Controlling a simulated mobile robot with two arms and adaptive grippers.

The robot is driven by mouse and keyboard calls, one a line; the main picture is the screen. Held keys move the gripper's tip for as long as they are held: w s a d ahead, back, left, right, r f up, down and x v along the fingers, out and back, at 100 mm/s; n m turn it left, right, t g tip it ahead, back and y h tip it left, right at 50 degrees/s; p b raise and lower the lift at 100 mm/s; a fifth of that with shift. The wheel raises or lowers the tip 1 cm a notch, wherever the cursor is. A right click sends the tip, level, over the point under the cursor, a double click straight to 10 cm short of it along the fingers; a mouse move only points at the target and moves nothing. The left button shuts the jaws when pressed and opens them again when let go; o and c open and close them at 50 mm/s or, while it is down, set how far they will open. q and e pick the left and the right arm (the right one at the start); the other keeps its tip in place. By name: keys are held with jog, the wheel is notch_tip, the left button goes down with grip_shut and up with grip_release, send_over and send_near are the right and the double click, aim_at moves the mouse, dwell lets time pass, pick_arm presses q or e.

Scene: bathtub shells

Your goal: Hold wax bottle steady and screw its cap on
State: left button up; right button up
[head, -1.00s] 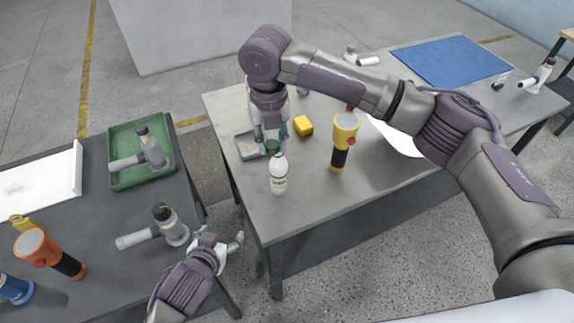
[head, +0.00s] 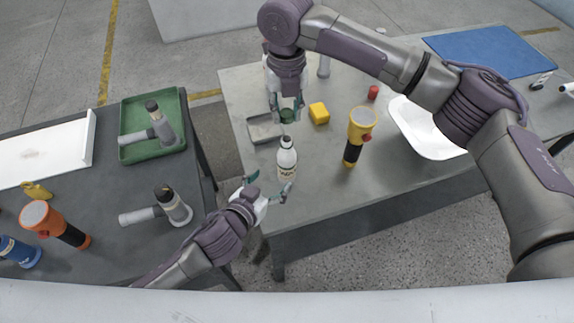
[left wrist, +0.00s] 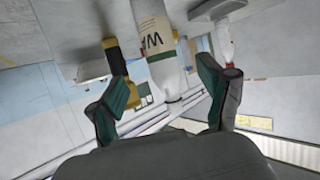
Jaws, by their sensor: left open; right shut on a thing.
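The white wax bottle (head: 287,164) stands upright near the table's left edge, its neck dark and uncapped in the head view. In the left wrist view the bottle (left wrist: 160,45) appears inverted, with part of its label visible. My left gripper (head: 270,188) is open, low beside the bottle on its near left side. Its fingers (left wrist: 168,98) show in the left wrist view, with the bottle ahead between them and not gripped. My right gripper (head: 286,106) is shut on a dark green cap (head: 287,116), held above and apart from the bottle.
A grey tray (head: 262,131), yellow block (head: 319,113), yellow flashlight (head: 359,135) and white dish (head: 430,141) are around the bottle. A dark side table (head: 105,215) carries a green tray (head: 157,157) and tools. A floor gap separates the tables.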

aim_at(282, 168)
pick_arm(q)
jog(key=x, duration=0.9)
jog(key=shift+w+d+f, duration=0.1)
jog(key=shift+w+d, duration=0.1)
jog(key=shift+w, duration=0.15)
grip_shut()
pick_arm(e)
jog(key=shift+s+f, duration=0.1)
jog(key=shift+f, duration=2.35)
